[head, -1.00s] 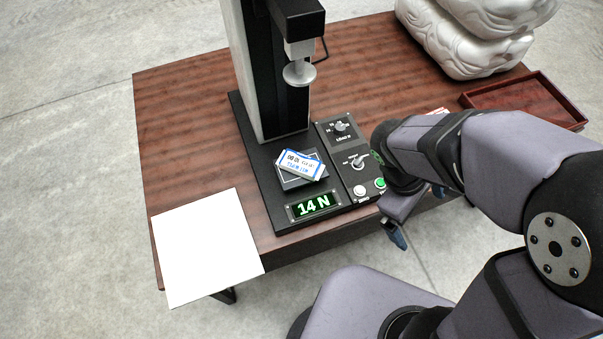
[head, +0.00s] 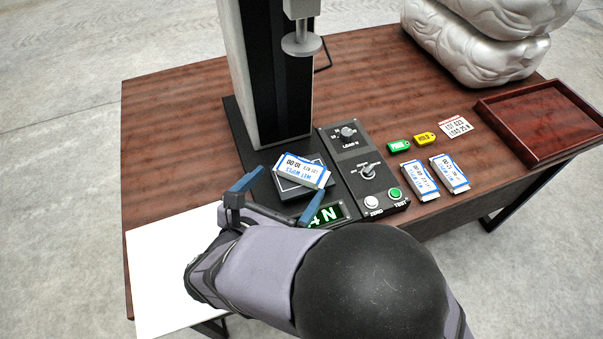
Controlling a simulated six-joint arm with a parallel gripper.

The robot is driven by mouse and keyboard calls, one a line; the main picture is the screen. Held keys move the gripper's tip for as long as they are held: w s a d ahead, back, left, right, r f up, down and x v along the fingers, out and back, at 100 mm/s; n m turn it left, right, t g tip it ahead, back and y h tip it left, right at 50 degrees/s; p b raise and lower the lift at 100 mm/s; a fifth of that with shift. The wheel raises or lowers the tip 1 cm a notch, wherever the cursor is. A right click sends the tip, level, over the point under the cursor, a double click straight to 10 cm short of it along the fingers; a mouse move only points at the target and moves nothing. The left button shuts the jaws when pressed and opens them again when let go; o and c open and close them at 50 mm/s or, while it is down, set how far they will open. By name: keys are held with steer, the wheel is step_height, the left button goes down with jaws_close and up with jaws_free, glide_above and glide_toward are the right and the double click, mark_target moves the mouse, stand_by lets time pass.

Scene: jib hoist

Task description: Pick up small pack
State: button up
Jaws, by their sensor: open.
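A small white and blue pack (head: 302,170) lies slightly askew on the dark square plate (head: 287,192) of the press-like tester. It sits below and apart from the tester's round grey disc (head: 301,45). My gripper (head: 279,198) is open, with its blue fingers spread on the near side of the pack, one to the left and one at the lower right. I cannot tell its exact height over the plate. Two similar packs, a left one (head: 419,180) and a right one (head: 450,174), lie side by side on the table right of the control panel.
The control panel (head: 362,170) has knobs and two buttons. Green (head: 398,146) and yellow (head: 425,139) tags and a printed card (head: 455,125) lie right of it. A red-brown tray (head: 540,122) and silvery sacks (head: 475,45) stand at right. A white sheet (head: 160,265) lies front left.

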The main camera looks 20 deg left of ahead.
mark_target(299, 172)
steer(key=shift+p+x, duration=0.5)
steer(key=shift+x, duration=3.2)
steer(key=shift+s+f, duration=0.1)
steer(key=shift+c, duration=0.6)
steer(key=c, duration=1)
steer(key=shift+c, duration=0.2)
step_height(299, 172, up, 10)
steer(key=shift+r, duration=0.1)
steer(key=shift+m+h, duration=0.4)
steer(key=shift+h, duration=0.1)
